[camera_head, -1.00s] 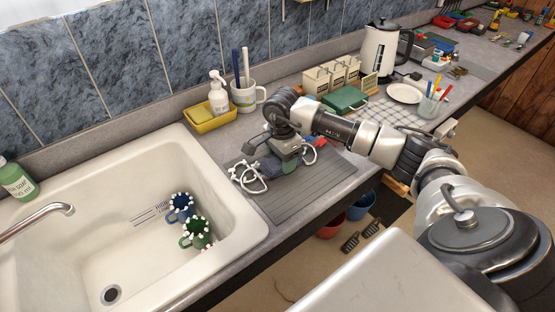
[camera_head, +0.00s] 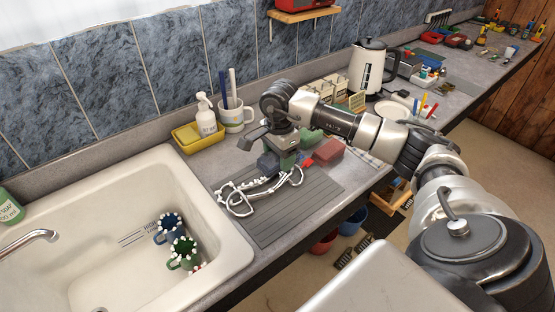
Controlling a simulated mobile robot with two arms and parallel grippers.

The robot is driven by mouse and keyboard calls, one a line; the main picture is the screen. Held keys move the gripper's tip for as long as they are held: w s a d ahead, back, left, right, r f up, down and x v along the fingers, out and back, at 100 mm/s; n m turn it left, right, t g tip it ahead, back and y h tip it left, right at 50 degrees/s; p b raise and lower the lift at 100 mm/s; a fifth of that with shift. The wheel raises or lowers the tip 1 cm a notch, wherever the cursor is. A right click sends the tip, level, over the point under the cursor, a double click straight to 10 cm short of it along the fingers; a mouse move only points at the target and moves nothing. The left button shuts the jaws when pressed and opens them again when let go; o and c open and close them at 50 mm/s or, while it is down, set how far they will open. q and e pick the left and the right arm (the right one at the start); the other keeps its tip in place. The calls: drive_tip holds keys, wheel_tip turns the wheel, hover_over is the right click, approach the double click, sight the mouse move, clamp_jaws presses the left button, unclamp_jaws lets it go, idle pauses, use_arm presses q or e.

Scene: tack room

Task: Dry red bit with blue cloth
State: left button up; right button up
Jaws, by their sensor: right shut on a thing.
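My right gripper (camera_head: 283,154) points down over the grey ribbed mat beside the sink. It is shut on a muted blue thing (camera_head: 267,164), which looks like the blue cloth; the fingers partly hide it. Bits with pale metal rings (camera_head: 238,201) lie on the mat, just below and left of the gripper. A small bright red part (camera_head: 308,162) shows right of the gripper and looks like part of the red bit; the rest is hard to make out. My left gripper is not in view.
The ribbed mat (camera_head: 290,218) has bare room at its front. A dull red block (camera_head: 328,150) lies behind it. A yellow tray (camera_head: 186,139), brush cup (camera_head: 235,117) and kettle (camera_head: 367,66) stand behind.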

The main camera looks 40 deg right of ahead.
drive_tip(key=shift+d+r+p, duration=0.25)
drive_tip(key=shift+r+p, duration=0.15)
drive_tip(key=shift+r, duration=0.75)
drive_tip(key=shift+a+r, duration=0.2)
drive_tip(key=shift+d, duration=0.1)
drive_tip(key=shift+s+r+p, duration=0.2)
drive_tip(key=shift+p, duration=0.15)
drive_tip(key=s+r+p, duration=0.2)
drive_tip(key=s+r, duration=0.3)
drive_tip(key=s, duration=0.1)
drive_tip(key=shift+s+r, duration=0.25)
drive_tip(key=shift+s, duration=0.05)
